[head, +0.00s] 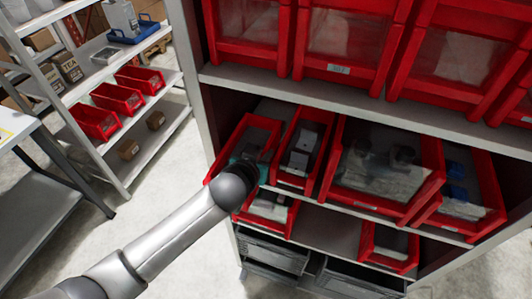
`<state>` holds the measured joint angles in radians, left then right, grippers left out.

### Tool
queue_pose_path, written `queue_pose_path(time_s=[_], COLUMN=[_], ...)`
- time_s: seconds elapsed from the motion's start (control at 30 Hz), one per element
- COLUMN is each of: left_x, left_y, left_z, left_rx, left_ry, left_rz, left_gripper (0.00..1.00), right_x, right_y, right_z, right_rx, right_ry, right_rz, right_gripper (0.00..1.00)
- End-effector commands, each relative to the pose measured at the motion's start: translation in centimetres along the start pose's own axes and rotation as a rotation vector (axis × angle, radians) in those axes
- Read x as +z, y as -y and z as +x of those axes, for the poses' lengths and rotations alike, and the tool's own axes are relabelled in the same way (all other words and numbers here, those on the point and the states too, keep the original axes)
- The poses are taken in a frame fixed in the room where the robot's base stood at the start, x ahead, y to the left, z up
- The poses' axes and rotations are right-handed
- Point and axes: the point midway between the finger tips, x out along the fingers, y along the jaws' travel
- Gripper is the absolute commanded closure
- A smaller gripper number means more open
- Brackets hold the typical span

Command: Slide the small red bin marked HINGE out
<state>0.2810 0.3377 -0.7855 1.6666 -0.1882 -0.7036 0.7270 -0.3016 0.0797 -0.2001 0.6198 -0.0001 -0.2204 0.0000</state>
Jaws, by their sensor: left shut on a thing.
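A small open-topped red bin (263,122) stands at the left end of the middle shelf row. My left gripper (257,164) is at the front of this bin and shut on it; my own wrist hides the grip and most of the bin's front. No label can be read on this bin, so I cannot confirm the HINGE mark. Its front left corner shows to the left of my wrist. My right gripper is not in view.
A narrow red bin (302,150) with grey boxes stands close on the right, then a wide red bin (372,203) and another with blue parts (459,196). Large red bins with clear fronts (346,40) fill the shelf above. Open floor (170,225) lies left of the rack.

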Motion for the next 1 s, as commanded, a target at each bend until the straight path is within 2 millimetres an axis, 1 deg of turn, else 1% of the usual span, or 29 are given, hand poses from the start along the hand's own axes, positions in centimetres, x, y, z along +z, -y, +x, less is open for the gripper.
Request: queue_pose_path(time_s=[0.37,0.4,0.67,0.7,1.0], left_x=[0.06,0.05,0.00,-0.01,-0.01], left_y=[0.10,0.10,0.07,0.07,0.02], left_z=[0.01,0.01,0.01,0.00,-0.21], left_rx=[-0.001,-0.001,0.000,0.000,0.001], left_ry=[0.001,0.001,0.000,0.000,-0.001], left_rz=[0.001,0.001,0.001,0.001,0.000], left_gripper=[1.00,0.82,0.53,0.51,0.51], right_x=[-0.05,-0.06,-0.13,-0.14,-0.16], right_y=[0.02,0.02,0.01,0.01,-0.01], right_z=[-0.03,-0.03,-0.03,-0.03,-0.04], right_rx=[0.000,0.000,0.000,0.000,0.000], right_ry=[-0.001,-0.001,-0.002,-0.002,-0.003], right_rz=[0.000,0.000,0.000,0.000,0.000], right_gripper=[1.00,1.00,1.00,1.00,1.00])
